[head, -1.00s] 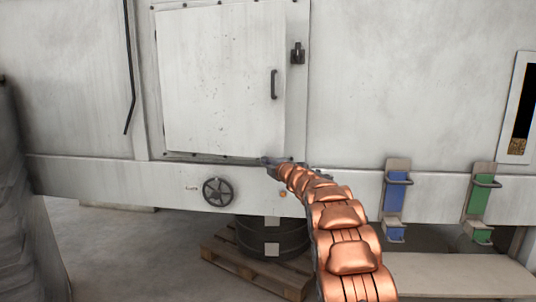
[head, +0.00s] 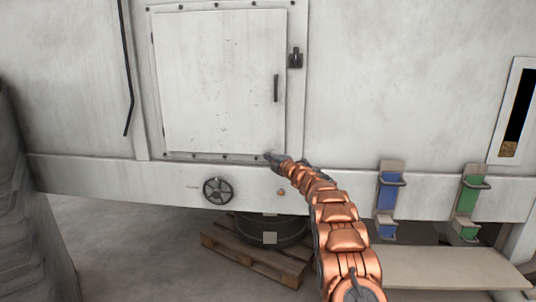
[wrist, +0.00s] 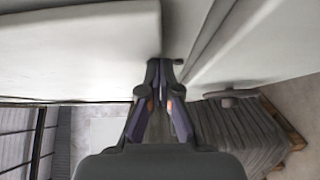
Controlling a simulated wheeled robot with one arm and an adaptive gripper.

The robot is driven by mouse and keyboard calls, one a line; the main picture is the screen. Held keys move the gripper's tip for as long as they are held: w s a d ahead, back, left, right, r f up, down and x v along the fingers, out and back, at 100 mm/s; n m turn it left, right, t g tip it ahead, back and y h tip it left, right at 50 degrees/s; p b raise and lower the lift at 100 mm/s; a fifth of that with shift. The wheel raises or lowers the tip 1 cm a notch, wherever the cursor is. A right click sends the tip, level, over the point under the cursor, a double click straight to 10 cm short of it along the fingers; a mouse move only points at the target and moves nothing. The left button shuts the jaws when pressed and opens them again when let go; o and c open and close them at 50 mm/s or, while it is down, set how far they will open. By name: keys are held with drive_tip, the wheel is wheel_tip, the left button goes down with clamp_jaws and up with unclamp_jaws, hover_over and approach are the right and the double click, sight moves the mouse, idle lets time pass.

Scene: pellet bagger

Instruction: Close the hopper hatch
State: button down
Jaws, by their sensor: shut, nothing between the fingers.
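The hopper hatch (head: 215,85) is a pale, scuffed door with a dark upright handle (head: 276,88) near its right edge. It sits nearly flush in its frame; I cannot tell whether it is fully shut. A dark latch (head: 295,58) is on the frame just right of it. My gripper (head: 271,157) is at the hatch's lower right corner, fingers shut and empty. In the wrist view, the fingertips (wrist: 165,66) are close to the hatch panel (wrist: 80,55), by its edge; contact is unclear.
A black handwheel (head: 217,190) is on the beam below the hatch. A dark drum (head: 270,228) stands on a wooden pallet (head: 255,262) underneath. Blue (head: 388,192) and green (head: 468,195) handled parts are on the right. A bent dark rod (head: 127,70) is at left.

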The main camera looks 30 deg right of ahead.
drive_tip(key=shift+s+d+r+h, duration=0.15)
drive_tip(key=shift+d+r+h, duration=0.25)
drive_tip(key=shift+r, duration=0.5)
drive_tip(key=shift+d+f, duration=0.15)
drive_tip(key=s+a+b, duration=0.1)
drive_tip(key=s+b, duration=0.9)
drive_tip(key=s, duration=0.3)
drive_tip(key=shift+a+f+y, duration=0.3)
drive_tip(key=shift+a+y, duration=0.05)
drive_tip(key=shift+y, duration=0.05)
